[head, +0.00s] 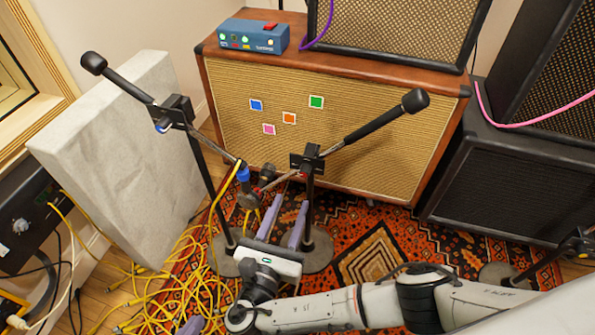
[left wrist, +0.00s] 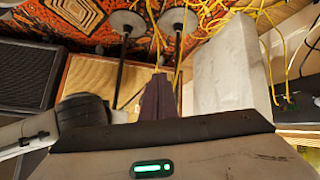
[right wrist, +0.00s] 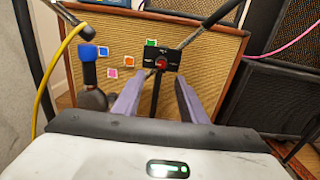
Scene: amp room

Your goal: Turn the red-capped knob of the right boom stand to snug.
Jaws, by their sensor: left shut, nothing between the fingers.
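The right boom stand has a black clutch block (head: 306,160) on its upright in the head view.
The left boom stand (head: 172,113) has a blue cap. A dark microphone with a blue band (right wrist: 89,72) hangs just left of my right fingers. A brown amplifier (head: 235,105) stands behind, a pale panel (head: 120,160) at left. Yellow cables (head: 190,290) tangle on the floor.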

